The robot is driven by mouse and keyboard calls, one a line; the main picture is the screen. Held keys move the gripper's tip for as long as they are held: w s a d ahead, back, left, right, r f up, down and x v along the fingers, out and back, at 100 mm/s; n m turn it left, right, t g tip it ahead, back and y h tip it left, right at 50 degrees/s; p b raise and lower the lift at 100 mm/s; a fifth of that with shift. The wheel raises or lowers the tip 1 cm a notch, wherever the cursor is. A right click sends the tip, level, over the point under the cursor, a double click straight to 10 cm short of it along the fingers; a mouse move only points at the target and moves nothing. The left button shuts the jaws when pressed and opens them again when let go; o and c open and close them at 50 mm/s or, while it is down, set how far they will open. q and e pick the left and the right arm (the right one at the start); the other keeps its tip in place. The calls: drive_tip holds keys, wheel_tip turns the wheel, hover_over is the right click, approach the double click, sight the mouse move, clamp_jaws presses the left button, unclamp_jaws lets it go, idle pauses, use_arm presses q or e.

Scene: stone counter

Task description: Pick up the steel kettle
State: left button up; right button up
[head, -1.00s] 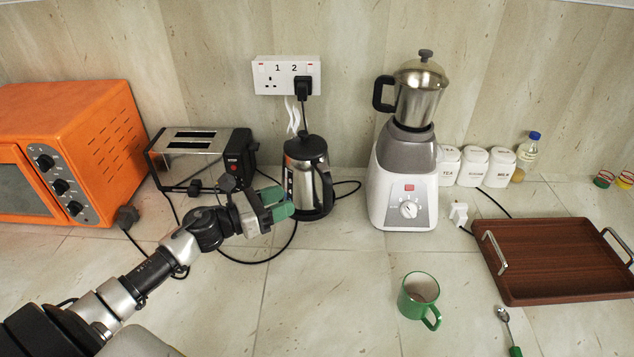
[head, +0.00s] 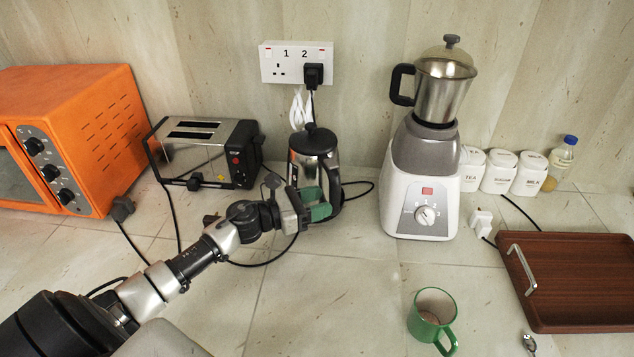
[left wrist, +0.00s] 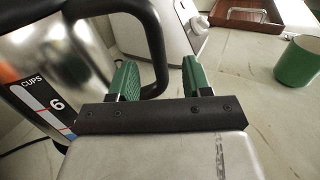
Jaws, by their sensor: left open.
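The steel kettle (head: 302,172), with black lid, base and handle, stands upright on the counter below the wall socket. My left gripper (head: 318,203) is open with green finger pads, low against the kettle's right front, covering part of it. In the left wrist view the kettle's body (left wrist: 78,58) fills the left side, with a cup scale on it. Its black handle (left wrist: 155,48) appears between the spread fingers of my left gripper (left wrist: 160,80); I cannot tell whether they touch it. My right gripper is not in view.
The toaster (head: 198,160) stands left of the kettle, the white blender (head: 422,180) right of it. Cables lie around the kettle. A green mug (head: 432,318) and brown tray (head: 580,275) are at the right.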

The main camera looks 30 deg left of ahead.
sight(340, 195)
use_arm(q)
drive_tip(key=shift+w+d, duration=0.25)
drive_tip(key=shift+w, duration=0.15)
drive_tip(key=p+x, duration=0.2)
drive_tip(key=x, duration=0.3)
drive_tip(key=shift+r+p, duration=0.1)
drive_tip(key=shift+p, duration=0.2)
drive_tip(key=shift+w+d+f, duration=0.15)
drive_tip(key=shift+w+f, duration=0.05)
drive_tip(key=shift+w, duration=0.05)
drive_tip(key=shift+s, duration=0.1)
clamp_jaws()
idle(0.4)
drive_tip(key=shift+r, duration=0.3)
